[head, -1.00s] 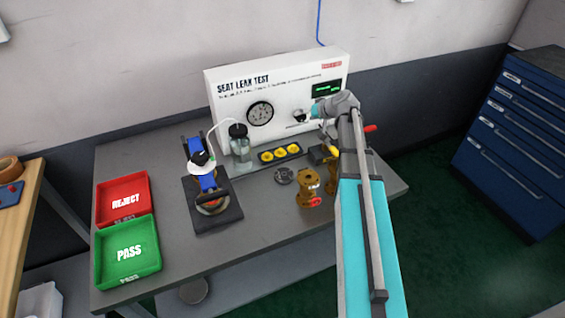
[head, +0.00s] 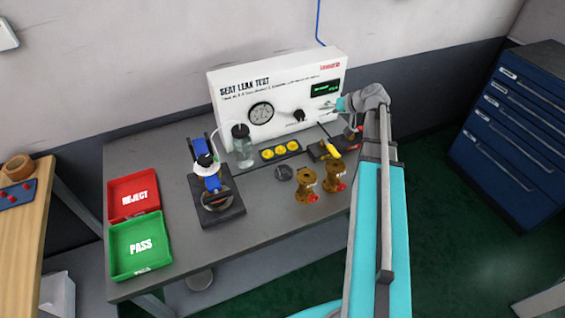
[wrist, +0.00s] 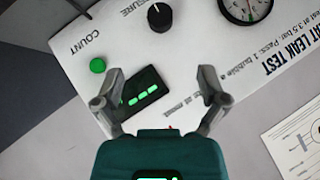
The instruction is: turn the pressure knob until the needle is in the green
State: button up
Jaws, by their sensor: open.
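The white seat leak test panel (head: 285,125) stands at the back of the bench. Its black pressure knob (head: 299,115) is right of the round gauge (head: 261,113). In the wrist view the knob (wrist: 159,16) is near the top edge with a white pointer line, and the gauge (wrist: 245,8) is cut off at the top right. The needle is too small or cropped to read against any green band. My gripper (wrist: 160,92) is open and empty, its fingers on either side of the green-lit display (wrist: 140,92) in that view, apart from the knob.
A green button (wrist: 98,65) sits beside the display. On the bench are brass valves (head: 306,185), yellow caps (head: 281,151), a glass jar (head: 243,150), a blue clamp fixture (head: 212,180), a red reject tray (head: 133,195) and a green pass tray (head: 140,245).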

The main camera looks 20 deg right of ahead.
jog(key=s+a+f+g+h+p, duration=0.1)
jog(key=s+a+g, duration=0.3)
jog(key=s+a, duration=0.4)
jog(key=s+a+f+n+g+h+p, duration=0.1)
jog(key=s+a+f+g+h, duration=0.3)
jog(key=s+a, duration=0.4)
jog(key=shift+s+a, duration=0.3)
jog(key=shift+a, duration=2.45)
jog(key=shift+s+a+g+h, duration=0.15)
jog(key=shift+s+a+h, duration=0.1)
jog(key=shift+s, duration=0.15)
jog(key=shift+s+a+g+h, duration=0.15)
jog(key=shift+s+h, duration=0.1)
jog(key=shift+s, duration=0.15)
